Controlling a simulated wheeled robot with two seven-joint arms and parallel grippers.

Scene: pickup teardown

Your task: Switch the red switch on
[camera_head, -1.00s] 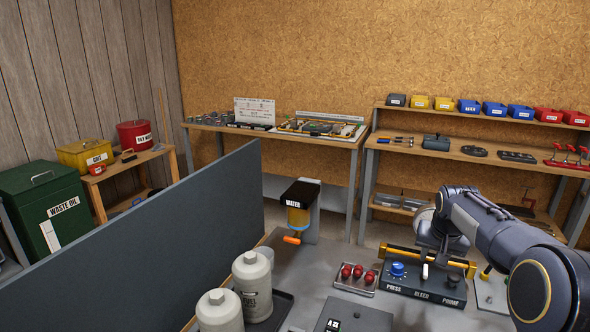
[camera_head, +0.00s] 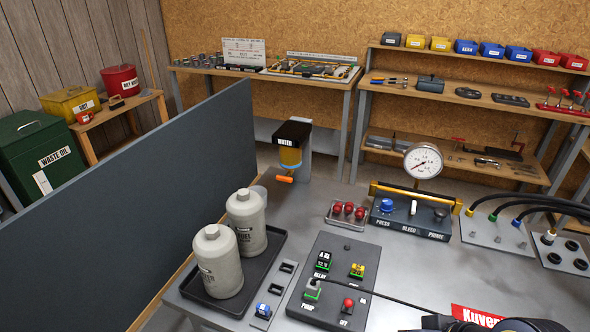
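A small red switch (camera_head: 348,303) stands on the right front of a dark grey control panel (camera_head: 345,255) on the metal bench, with an "OFF" label just below it. The same panel carries a green-based switch or plug (camera_head: 312,289) with a black cable, another green-based piece (camera_head: 323,261) and a yellow one (camera_head: 357,270). Dark parts, probably of my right arm (camera_head: 490,325), show at the bottom edge, right of the panel and apart from the red switch. Its fingertips cannot be made out. My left gripper is not in view.
Two pale bottles (camera_head: 218,260) stand in a black tray (camera_head: 270,262) left of the panel. Behind it are a rack of red knobs (camera_head: 348,212), a press unit (camera_head: 410,217) with a gauge (camera_head: 423,160), and hose blocks (camera_head: 497,235). The bench between panel and blocks is largely clear.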

